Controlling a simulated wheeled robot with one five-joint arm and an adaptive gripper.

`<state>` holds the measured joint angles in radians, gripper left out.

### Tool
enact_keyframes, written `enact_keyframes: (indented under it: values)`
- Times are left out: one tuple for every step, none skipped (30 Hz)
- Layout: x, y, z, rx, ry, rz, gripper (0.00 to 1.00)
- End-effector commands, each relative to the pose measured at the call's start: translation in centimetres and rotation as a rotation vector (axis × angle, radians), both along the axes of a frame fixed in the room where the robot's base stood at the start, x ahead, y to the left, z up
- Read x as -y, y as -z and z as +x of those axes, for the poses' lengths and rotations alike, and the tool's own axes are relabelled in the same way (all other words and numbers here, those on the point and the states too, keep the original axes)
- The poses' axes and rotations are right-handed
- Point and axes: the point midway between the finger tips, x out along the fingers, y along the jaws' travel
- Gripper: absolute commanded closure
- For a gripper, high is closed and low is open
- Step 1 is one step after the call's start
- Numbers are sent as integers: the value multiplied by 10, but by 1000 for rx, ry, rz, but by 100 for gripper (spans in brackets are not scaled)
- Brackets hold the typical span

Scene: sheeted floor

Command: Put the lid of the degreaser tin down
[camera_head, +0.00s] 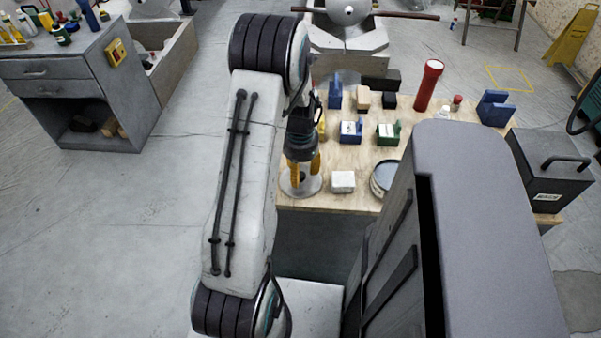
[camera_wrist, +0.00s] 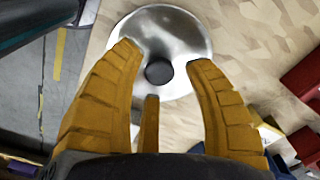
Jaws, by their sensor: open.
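The lid is a round, shiny silver disc (camera_head: 313,187) with a black knob. It appears to lie flat at the front left edge of the wooden table, and it also shows in the wrist view (camera_wrist: 185,40). My gripper (camera_head: 302,176) is above the lid, pointing down. In the wrist view its orange fingers (camera_wrist: 163,56) are spread apart on either side of the knob, with a gap to it. A round tin (camera_head: 383,178), probably the degreaser tin, stands right of the lid, partly hidden by my body.
A white block (camera_head: 343,182) sits between lid and tin. Behind are a white-and-blue box (camera_head: 351,131), a green box (camera_head: 388,134) and a red cylinder (camera_head: 428,86). A dark case (camera_head: 550,170) stands at the right. A grey cabinet (camera_head: 75,80) stands far left, with clear floor between.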

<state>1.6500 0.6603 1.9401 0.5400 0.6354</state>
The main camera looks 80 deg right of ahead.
Motion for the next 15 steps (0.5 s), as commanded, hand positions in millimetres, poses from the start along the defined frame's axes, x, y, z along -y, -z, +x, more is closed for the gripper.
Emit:
enact_keyframes:
  values:
    - [1, -9, 0, 0, 0, -4, 53]
    - [1, -14, 0, 0, 0, -5, 53]
    - [1, -21, 0, 0, 0, -4, 53]
    - [1, -26, 0, -1, 0, -6, 53]
    - [1, -32, 0, 0, 0, -5, 53]
    - [1, -39, 0, -1, 0, -6, 53]
    - [1, -45, 0, 0, 0, -5, 53]
    - [1, -50, 0, 0, 0, -5, 53]
    - [1, -56, 0, 0, 0, -4, 53]
    - [1, -62, 0, 0, 0, -5, 53]
    - [1, -66, 0, 0, 0, -4, 53]
    - [1, -73, 0, 0, 0, -5, 53]
    - [1, -77, 0, 0, 0, -4, 53]
    - [1, -81, 0, 0, 0, -4, 53]
    - [0, -86, 0, 0, 0, -3, 53]
